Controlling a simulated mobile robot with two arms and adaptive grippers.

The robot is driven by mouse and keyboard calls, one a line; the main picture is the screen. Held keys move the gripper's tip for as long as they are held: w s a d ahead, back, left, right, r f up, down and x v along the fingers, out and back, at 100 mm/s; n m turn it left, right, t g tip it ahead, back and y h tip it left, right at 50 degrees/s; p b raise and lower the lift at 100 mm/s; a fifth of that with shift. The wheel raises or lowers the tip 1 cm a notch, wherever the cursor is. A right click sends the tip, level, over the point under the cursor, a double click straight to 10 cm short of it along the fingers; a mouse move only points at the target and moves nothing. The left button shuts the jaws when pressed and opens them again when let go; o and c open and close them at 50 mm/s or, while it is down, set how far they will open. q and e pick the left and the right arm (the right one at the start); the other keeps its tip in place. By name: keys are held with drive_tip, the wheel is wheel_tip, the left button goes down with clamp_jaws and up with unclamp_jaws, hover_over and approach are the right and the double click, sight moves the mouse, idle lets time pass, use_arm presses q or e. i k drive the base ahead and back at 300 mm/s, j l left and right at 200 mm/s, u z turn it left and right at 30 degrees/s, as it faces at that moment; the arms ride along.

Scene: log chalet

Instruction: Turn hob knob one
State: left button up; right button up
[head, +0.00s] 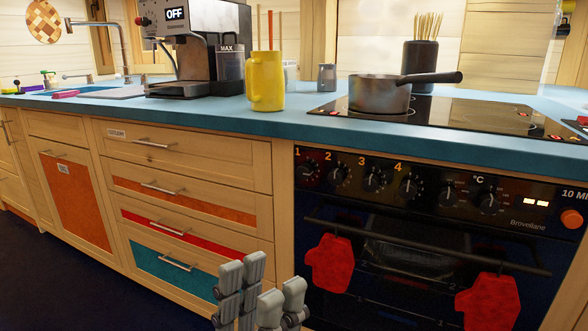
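Hob knob one (309,173) is the leftmost dial on the black oven front, under an orange "1". Beside it in the same row are knob two (338,177), knob three (373,180) and knob four (409,186). My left gripper (263,287) shows at the bottom middle, fingers pointing up. Its two fingers stand apart with nothing seen between them, below and left of knob one and not touching it. My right gripper is out of view.
Red oven mitts (330,264) (488,303) hang from the oven handle (420,246). Drawers with handles (170,228) line the left. A saucepan (380,94) stands on the hob (455,113); a yellow jug (265,82) stands on the blue worktop. The space before knob one looks clear.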

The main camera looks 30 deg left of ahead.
sight(304, 171)
drive_tip(key=k+j+u, duration=0.1)
drive_tip(key=u, duration=0.3)
drive_tip(key=k+j+u, duration=0.15)
drive_tip(key=u, duration=1.1)
drive_tip(key=k+j, duration=0.05)
